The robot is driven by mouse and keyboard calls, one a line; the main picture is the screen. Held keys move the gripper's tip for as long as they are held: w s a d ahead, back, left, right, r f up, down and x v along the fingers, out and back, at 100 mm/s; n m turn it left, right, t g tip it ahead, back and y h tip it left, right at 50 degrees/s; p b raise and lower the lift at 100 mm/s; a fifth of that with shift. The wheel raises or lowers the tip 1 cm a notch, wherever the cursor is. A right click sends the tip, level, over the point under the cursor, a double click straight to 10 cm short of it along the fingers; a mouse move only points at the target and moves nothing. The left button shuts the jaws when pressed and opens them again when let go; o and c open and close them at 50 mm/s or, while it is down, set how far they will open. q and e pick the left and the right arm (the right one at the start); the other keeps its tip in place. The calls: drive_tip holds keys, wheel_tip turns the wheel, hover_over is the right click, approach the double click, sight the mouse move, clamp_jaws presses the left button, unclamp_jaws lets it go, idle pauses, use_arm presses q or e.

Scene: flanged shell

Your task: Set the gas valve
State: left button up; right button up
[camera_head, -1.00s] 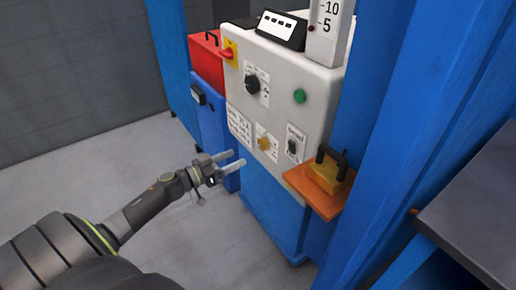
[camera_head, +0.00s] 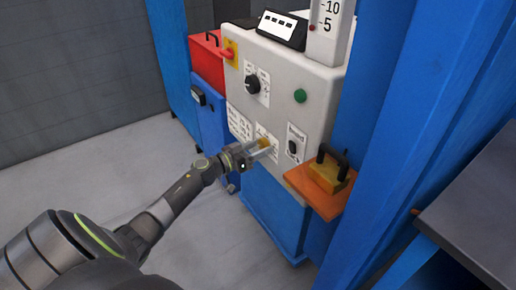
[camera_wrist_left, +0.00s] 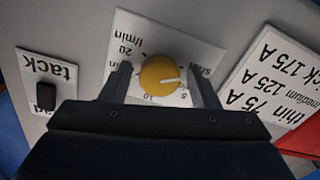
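The gas valve is a round yellow knob (camera_wrist_left: 160,76) with a white pointer line, set on a white dial label (camera_wrist_left: 190,48) marked in l/min. In the left wrist view my left gripper (camera_wrist_left: 164,82) is open, with one finger on each side of the knob and visible gaps between. In the head view the left gripper (camera_head: 264,149) is at the lower front of the grey panel (camera_head: 310,75), partly covering the yellow knob (camera_head: 265,142). My right gripper is not in view.
The panel also carries a black knob (camera_head: 253,84), a green button (camera_head: 299,96) and a black switch (camera_head: 293,147). An orange shelf (camera_head: 318,200) with a yellow, black-handled block (camera_head: 328,174) juts out at right. A blue post (camera_head: 400,150) stands further right.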

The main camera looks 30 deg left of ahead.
use_arm(q)
drive_tip(key=c, duration=0.8)
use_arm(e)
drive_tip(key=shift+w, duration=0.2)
use_arm(q)
drive_tip(key=shift+m, duration=0.3)
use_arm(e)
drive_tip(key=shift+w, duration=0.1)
